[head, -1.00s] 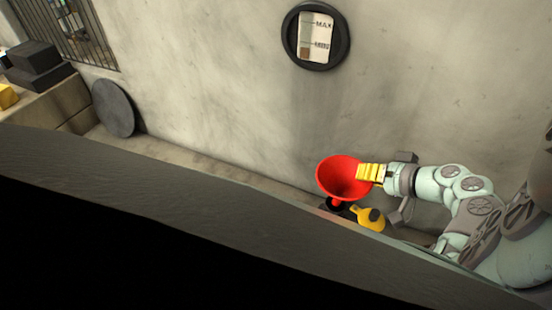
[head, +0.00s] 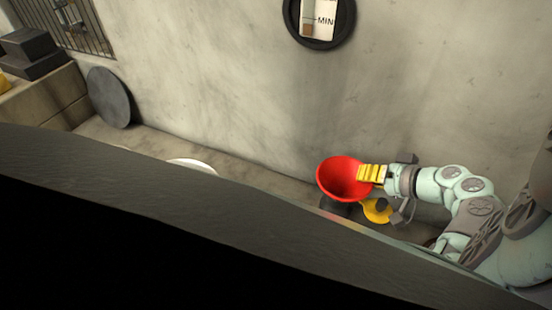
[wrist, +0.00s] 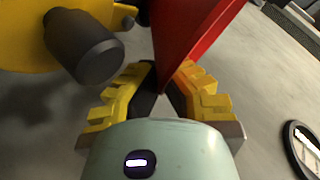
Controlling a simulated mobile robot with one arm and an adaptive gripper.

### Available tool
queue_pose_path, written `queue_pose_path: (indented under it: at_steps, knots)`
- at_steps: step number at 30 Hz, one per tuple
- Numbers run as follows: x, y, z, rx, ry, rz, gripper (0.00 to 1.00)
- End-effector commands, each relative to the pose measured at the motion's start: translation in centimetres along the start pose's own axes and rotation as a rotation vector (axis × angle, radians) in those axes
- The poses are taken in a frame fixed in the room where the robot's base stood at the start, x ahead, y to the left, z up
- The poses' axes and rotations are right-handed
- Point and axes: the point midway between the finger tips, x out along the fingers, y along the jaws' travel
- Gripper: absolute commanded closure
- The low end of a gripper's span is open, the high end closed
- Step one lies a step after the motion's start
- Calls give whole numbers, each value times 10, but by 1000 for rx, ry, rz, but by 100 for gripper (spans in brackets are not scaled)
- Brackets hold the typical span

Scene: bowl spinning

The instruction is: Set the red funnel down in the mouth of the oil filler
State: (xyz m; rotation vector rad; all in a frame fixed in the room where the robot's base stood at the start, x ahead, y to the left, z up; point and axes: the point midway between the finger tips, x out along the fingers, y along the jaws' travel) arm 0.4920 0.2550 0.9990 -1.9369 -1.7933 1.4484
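The red funnel (head: 342,178) is wide end up in the head view, a little tilted. My gripper (head: 371,174), with yellow fingers, is shut on the right side of its rim. In the wrist view the funnel's red wall (wrist: 190,40) runs between the finger pads of my gripper (wrist: 160,82). The black oil filler (head: 336,208) is directly below the funnel, mostly covered by it. The funnel's spout and the filler's mouth are hidden, so I cannot tell whether the spout is inside. A yellow cap (head: 372,211) with a dark knob (wrist: 88,50) is beside the filler.
A dark ledge (head: 150,185) crosses the foreground. A round gauge (head: 345,25) marked MIN is on the wall. A white rounded object (head: 192,163) shows behind the ledge. A grey disc (head: 108,97) leans at the left, near dark boxes (head: 30,55).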

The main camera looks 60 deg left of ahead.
Motion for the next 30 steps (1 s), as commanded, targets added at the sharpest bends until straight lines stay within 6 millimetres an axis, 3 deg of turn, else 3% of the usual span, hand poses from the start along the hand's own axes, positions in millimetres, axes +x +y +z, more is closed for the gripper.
queue_pose_path:
  at_steps: [30]
  knots:
    - [6, 8, 6, 2, 2, 0, 100]
